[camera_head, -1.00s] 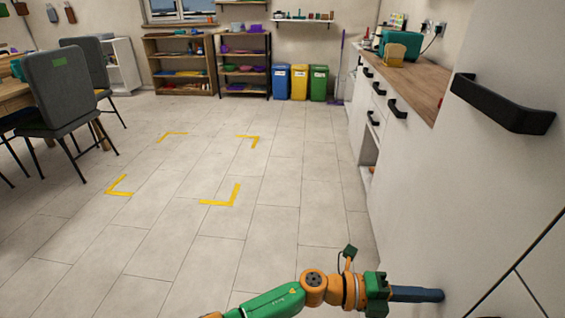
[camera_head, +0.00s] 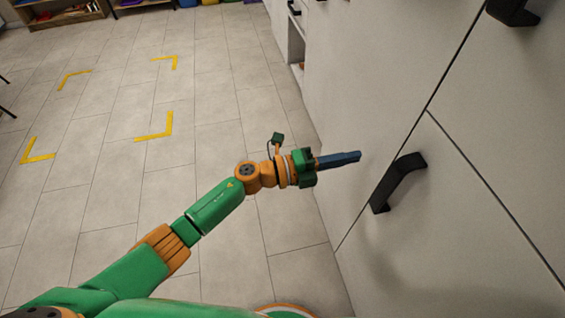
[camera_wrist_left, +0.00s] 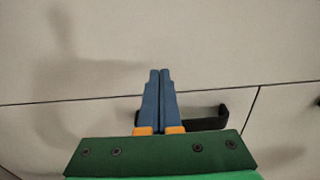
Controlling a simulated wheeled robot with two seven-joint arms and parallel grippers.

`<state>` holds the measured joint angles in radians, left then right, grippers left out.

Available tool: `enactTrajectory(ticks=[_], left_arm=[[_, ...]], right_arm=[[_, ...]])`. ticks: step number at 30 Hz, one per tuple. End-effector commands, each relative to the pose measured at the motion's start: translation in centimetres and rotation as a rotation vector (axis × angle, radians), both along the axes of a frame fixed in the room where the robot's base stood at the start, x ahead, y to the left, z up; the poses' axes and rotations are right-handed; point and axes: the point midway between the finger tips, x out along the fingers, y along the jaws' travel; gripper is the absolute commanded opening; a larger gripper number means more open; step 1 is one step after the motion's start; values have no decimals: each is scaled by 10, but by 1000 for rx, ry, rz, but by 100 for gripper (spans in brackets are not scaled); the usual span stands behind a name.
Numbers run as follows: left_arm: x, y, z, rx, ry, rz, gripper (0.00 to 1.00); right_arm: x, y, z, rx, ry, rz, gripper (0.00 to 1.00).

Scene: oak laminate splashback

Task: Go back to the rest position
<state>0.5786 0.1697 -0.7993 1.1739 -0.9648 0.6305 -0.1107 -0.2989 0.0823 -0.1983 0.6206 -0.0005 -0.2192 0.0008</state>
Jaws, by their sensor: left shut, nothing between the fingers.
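My left gripper (camera_head: 340,160) reaches in from the left in the head view, its dark blue fingers pointing right toward the white cabinet front. In the left wrist view the two fingers (camera_wrist_left: 158,80) lie side by side, shut and empty. A black cabinet handle (camera_head: 398,182) is to the right of and slightly below the fingertips in the head view. The handle (camera_wrist_left: 208,119) also shows in the left wrist view, partly hidden behind the fingers. I cannot tell the exact gap between the fingers and the cabinet front. My right gripper is not in view.
The tall white cabinet (camera_head: 385,70) fills the right side, with seams between its doors and another black handle (camera_head: 513,10) at the top right. Open tiled floor (camera_head: 110,205) with yellow corner marks (camera_head: 158,130) lies to the left. Shelves (camera_head: 60,17) stand far back.

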Motion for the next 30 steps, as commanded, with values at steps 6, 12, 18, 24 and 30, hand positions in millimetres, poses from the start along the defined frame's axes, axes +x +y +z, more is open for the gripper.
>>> enactTrajectory(ticks=[6, 12, 18, 24, 30], left_arm=[[-14, 46, -1, 4, 1, 1, 0], [-26, 85, -2, 4, 1, 1, 0], [-31, 97, -1, 2, 1, -1, 0], [2, 128, -46, -110, 258, 269, 0], [-18, 231, -221, -268, 931, 943, 0]], right_arm=[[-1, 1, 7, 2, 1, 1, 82], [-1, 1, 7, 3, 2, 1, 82], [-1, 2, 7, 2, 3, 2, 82], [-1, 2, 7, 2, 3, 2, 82], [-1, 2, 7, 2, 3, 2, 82]])
